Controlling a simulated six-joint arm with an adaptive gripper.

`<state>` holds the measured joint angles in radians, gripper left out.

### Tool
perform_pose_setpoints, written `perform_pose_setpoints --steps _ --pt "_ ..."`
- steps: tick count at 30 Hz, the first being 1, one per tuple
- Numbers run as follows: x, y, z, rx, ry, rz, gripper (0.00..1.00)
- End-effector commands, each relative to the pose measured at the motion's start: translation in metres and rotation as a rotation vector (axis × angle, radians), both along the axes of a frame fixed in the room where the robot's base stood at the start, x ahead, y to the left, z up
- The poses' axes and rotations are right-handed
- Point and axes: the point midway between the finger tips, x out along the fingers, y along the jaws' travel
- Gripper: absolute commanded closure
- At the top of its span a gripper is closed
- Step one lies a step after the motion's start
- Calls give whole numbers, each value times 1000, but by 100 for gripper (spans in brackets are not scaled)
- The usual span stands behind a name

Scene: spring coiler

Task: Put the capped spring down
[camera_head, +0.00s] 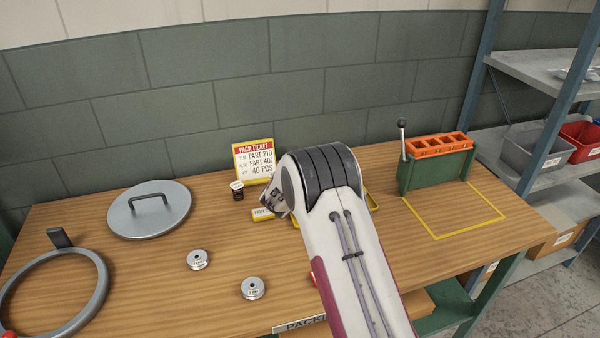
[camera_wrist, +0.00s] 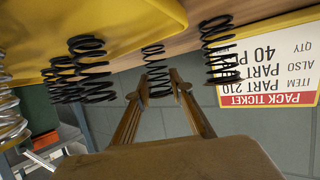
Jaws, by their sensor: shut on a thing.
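My gripper (camera_wrist: 160,86) is shut on a black coil spring (camera_wrist: 155,68), which sits between its fingertips in the upside-down wrist view. No cap can be made out on this spring there, and I cannot tell whether its end touches the tabletop. In the head view a small dark upright piece with a pale top (camera_head: 237,190) stands near the ticket. I cannot tell whether it is the held spring or another. My arm hides the fingertips in the head view. Another black spring (camera_wrist: 220,48) stands beside the pack ticket (camera_wrist: 268,60) in the wrist view.
Several black springs (camera_wrist: 90,68) and a silvery spring (camera_wrist: 8,110) stand left in the wrist view. The wooden table (camera_head: 150,265) carries a round lid (camera_head: 140,225), a grey ring (camera_head: 95,305), two metal discs (camera_head: 198,260) and a green-orange rack (camera_head: 440,170).

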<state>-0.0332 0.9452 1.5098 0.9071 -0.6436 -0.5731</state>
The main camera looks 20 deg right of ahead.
Motion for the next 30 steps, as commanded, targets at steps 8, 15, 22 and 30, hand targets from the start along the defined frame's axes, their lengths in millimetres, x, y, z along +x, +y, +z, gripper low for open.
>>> perform_pose_setpoints --steps 8,15,22,30 --pt "0 0 0 0 -1 0 98" --pt "0 0 -3 1 -2 -1 73" --pt "0 0 -3 1 -2 -1 62" --pt "0 0 -1 0 -1 0 62"
